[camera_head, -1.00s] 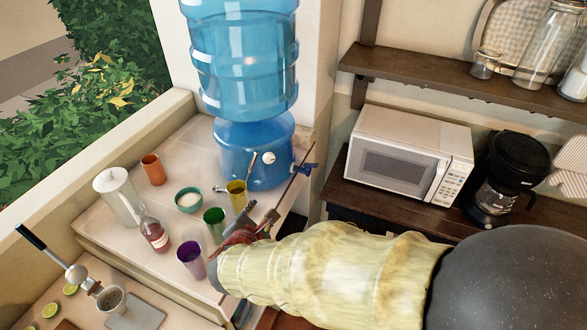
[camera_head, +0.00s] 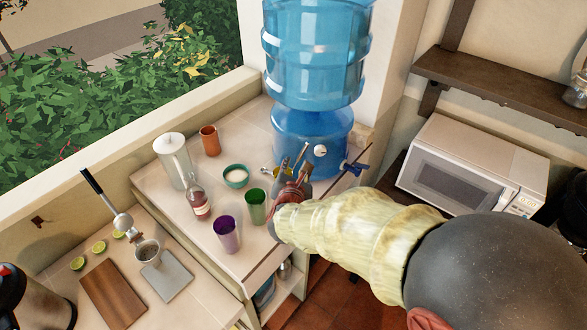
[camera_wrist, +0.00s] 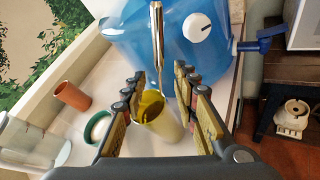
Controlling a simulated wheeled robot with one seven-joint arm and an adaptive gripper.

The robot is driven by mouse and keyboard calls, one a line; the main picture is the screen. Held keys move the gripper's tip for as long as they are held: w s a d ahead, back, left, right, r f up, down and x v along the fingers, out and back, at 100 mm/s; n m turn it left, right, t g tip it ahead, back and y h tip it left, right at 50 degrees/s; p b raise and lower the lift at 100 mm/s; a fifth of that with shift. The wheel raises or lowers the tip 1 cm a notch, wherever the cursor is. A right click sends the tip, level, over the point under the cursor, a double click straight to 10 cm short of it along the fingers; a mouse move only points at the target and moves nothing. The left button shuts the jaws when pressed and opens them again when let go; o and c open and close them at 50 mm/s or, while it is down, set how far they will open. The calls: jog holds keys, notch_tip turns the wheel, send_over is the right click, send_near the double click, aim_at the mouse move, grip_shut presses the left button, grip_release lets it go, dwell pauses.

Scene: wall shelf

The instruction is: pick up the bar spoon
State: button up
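A long metal utensil, which looks like the bar spoon (camera_wrist: 157,45), stands in a yellow cup (camera_wrist: 162,126) with its handle pointing up. Its lower end is hidden in the cup. My gripper (camera_wrist: 170,82) is open, with its fingers on either side of the cup and the lower handle; I see no finger closed on the handle. In the head view my gripper (camera_head: 292,180) is over the counter in front of the water dispenser and largely hides the yellow cup. The upper spoon handle (camera_head: 302,154) shows just above it.
The blue water dispenser (camera_head: 305,135) stands close behind.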

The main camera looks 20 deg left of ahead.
jog(key=shift+x, duration=1)
jog(key=c, duration=0.4)
jog(key=c, duration=0.3)
grip_shut()
